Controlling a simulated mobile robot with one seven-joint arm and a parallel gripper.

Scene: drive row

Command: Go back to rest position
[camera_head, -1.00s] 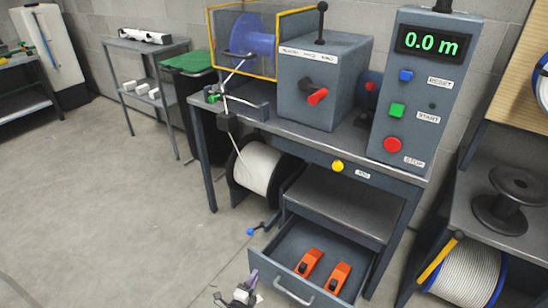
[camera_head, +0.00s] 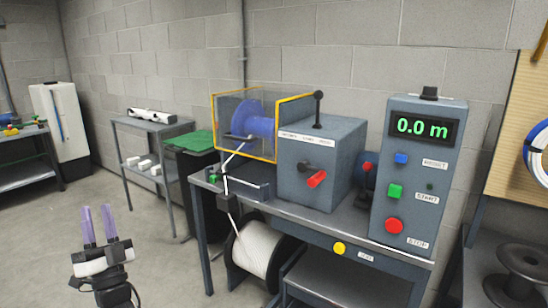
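My gripper (camera_head: 98,226) is at the lower left of the head view, over the floor and left of the machine bench. Its two purple fingers point up and stand apart with nothing between them. It touches nothing. The control panel (camera_head: 419,172) reads 0.0 m.
A white cable reel (camera_head: 257,250) hangs under the bench (camera_head: 350,238). A green-lidded bin (camera_head: 194,142) and a side table (camera_head: 153,126) stand at the left. A black spool (camera_head: 524,268) is at the lower right. The floor around my gripper looks clear.

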